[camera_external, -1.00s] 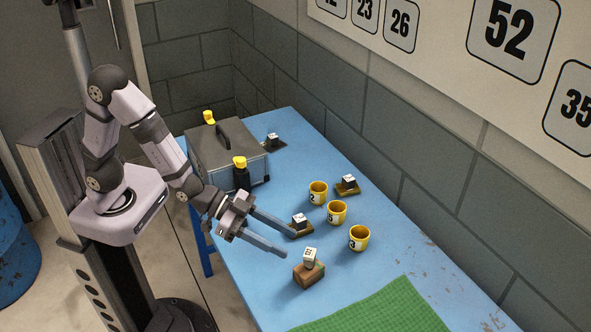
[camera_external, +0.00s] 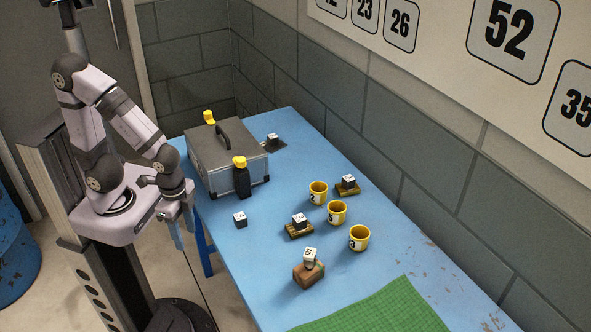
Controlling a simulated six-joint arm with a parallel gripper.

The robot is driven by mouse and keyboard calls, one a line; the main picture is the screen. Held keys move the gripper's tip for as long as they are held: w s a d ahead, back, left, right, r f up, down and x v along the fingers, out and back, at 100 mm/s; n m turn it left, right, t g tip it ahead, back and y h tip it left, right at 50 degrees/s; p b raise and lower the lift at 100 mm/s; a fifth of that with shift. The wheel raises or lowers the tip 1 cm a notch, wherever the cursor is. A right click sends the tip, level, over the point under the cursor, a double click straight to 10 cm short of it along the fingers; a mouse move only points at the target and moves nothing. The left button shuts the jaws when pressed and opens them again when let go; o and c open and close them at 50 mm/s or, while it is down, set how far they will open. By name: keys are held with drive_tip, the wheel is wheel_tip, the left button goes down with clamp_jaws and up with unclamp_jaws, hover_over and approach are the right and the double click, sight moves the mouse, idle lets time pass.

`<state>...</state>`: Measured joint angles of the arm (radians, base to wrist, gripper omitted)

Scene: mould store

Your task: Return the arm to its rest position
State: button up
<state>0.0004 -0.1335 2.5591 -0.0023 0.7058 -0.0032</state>
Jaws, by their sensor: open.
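My gripper (camera_external: 182,233) hangs beside the left edge of the blue table (camera_external: 285,268), close to my base, with its fingers pointing down. It is open and I see nothing between the fingers. My arm is folded back, clear of the objects on the table.
A small dark cube (camera_external: 240,219) lies near the left edge. Yellow cups (camera_external: 337,213), a cube on a wooden plate (camera_external: 299,229), a brown block (camera_external: 308,275) and a green mat (camera_external: 385,310) lie nearer.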

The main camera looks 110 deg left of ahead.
drive_tip(key=shift+s, duration=0.2)
wheel_tip(320, 180, up, 9)
drive_tip(key=p, duration=0.8)
drive_tip(key=shift+f+p, duration=0.15)
drive_tip(key=shift+p, duration=0.15)
idle(0.4)
